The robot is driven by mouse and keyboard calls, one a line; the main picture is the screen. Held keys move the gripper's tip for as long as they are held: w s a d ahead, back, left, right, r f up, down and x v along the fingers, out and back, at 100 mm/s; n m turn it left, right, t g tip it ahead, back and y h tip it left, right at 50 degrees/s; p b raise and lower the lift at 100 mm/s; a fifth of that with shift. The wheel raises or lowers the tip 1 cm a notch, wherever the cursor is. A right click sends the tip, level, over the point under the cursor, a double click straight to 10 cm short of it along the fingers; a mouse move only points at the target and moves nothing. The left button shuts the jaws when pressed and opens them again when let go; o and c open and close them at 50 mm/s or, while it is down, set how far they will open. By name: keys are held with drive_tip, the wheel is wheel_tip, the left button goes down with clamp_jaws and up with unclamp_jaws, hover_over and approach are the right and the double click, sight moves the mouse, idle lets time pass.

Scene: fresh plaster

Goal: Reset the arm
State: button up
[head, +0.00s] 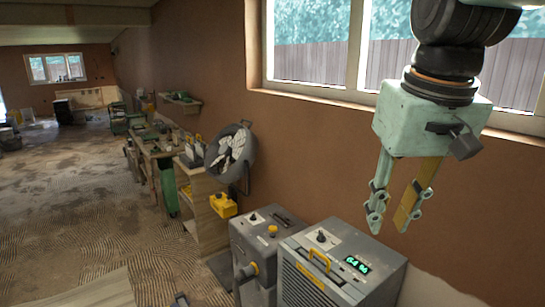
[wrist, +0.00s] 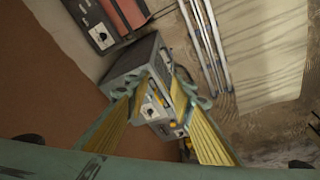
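My gripper (head: 388,212) hangs at the right of the head view, pointing down, in front of the window and the brown wall. Its two fingers are apart with nothing between them. One finger shows yellow on its inner face. In the wrist view my gripper (wrist: 165,92) also shows open, with its yellow inner faces reaching up from the bottom edge. A grey machine lies beyond the fingertips there, and the distance to it is hard to tell.
Below stand a grey dehumidifier (head: 320,275) with a green "64%" display and a smaller grey machine (head: 268,238). A round fan (head: 230,152) and a cluttered workbench (head: 155,140) line the wall. The floor (head: 70,215) at left is mostly clear. Pale tubes (wrist: 205,45) lie in the wrist view.

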drive_tip(key=s+f+b, duration=0.1)
drive_tip(key=s+f, duration=0.2)
drive_tip(key=s, duration=0.6)
drive_tip(key=s+f+t, duration=0.1)
drive_tip(key=s+f, duration=0.2)
drive_tip(key=s, duration=0.6)
drive_tip(key=shift+s+f+b, duration=0.25)
drive_tip(key=shift+s+b, duration=0.05)
drive_tip(key=shift+b, duration=0.1)
